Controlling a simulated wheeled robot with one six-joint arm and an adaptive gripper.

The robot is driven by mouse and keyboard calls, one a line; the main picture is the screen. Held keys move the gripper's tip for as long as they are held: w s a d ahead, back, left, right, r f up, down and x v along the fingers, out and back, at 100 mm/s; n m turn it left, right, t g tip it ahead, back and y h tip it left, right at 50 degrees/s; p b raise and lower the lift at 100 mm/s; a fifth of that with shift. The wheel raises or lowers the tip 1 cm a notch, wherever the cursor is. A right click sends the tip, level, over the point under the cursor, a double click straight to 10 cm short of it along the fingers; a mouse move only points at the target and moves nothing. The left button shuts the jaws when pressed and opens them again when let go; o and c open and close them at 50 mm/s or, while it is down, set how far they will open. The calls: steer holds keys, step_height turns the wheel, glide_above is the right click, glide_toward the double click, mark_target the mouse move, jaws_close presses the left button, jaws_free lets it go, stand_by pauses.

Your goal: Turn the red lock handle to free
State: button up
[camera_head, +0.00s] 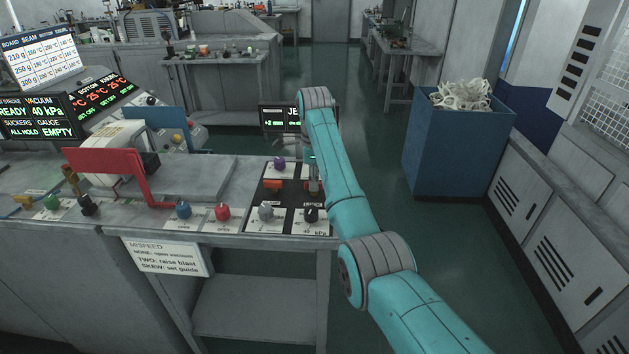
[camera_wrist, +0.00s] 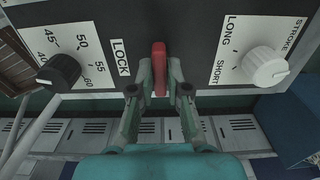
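The red lock handle (camera_wrist: 159,68) shows in the wrist view as an upright red bar beside the white LOCK label (camera_wrist: 121,57). It stands out from the dark panel. My gripper (camera_wrist: 160,78) has one finger on each side of it, close against its sides, and appears shut on it. In the head view my teal arm reaches to the panel at the right end of the bench; I cannot make out the handle clearly there.
A black kPa knob (camera_wrist: 58,72) and a white STROKE knob (camera_wrist: 265,68) flank the handle. In the head view a red bracket (camera_head: 105,165) and a blue knob (camera_head: 183,209) stand left on the bench. A blue bin (camera_head: 455,150) stands on the floor at the right.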

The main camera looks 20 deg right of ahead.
steer(key=shift+n, duration=0.3)
jaws_close()
steer(key=n, duration=0.3)
steer(key=shift+n, duration=0.3)
steer(key=n, duration=0.4)
steer(key=shift+n, duration=0.3)
steer(key=n, duration=0.4)
steer(key=shift+n, duration=2.5)
steer(key=o, duration=0.6)
jaws_free()
steer(key=shift+o, duration=0.3)
